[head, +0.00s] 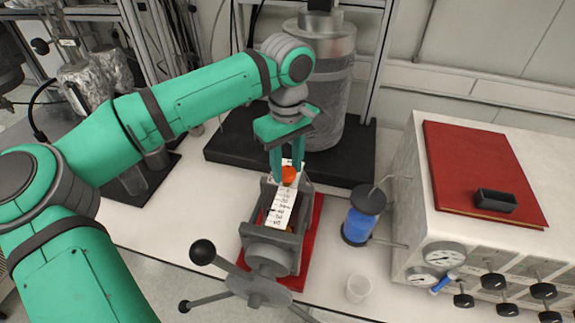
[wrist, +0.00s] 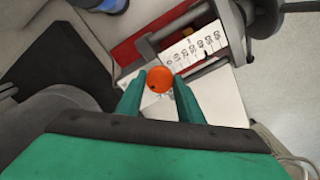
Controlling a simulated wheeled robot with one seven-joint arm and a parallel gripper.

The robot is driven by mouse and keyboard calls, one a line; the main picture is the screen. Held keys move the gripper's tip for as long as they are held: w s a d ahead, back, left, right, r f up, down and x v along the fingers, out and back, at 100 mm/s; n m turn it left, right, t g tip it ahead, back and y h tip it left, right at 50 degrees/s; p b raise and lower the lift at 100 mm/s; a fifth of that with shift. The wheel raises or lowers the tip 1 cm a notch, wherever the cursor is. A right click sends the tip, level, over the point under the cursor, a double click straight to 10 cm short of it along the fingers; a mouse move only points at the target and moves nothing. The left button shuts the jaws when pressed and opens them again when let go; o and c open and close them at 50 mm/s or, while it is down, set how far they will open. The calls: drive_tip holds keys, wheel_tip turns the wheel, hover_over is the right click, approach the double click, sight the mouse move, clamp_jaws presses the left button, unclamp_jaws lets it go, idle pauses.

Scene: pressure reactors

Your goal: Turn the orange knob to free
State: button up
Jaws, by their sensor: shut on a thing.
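The orange knob (head: 289,175) sits at the back end of a grey vise-like device, by a white scale plate (head: 282,208) with printed markings. My gripper (head: 288,172) reaches down over the knob from above, with one green finger on each side. In the wrist view the round orange knob (wrist: 160,79) lies between the two fingertips (wrist: 157,88), which are shut on it. A small dark mark shows on the knob's face. The scale plate (wrist: 195,48) is beyond it in that view. The printed words are too small to read.
The device's handle with a black ball (head: 203,252) sticks out in front. A red mat (head: 312,235) lies under the device. A blue bottle (head: 362,220), a small clear cup (head: 358,289) and a gauge panel (head: 440,262) stand at the right. A metal reactor vessel (head: 325,95) stands behind.

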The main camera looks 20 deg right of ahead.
sight(287, 171)
drive_tip(key=shift+s+d+m, duration=0.1)
drive_tip(key=shift+m, duration=0.6)
drive_tip(key=o, duration=1.1)
drive_tip(key=shift+r, duration=0.55)
wheel_tip(287, 171, up, 10)
drive_tip(key=shift+f, duration=0.15)
drive_tip(key=shift+w, duration=0.2)
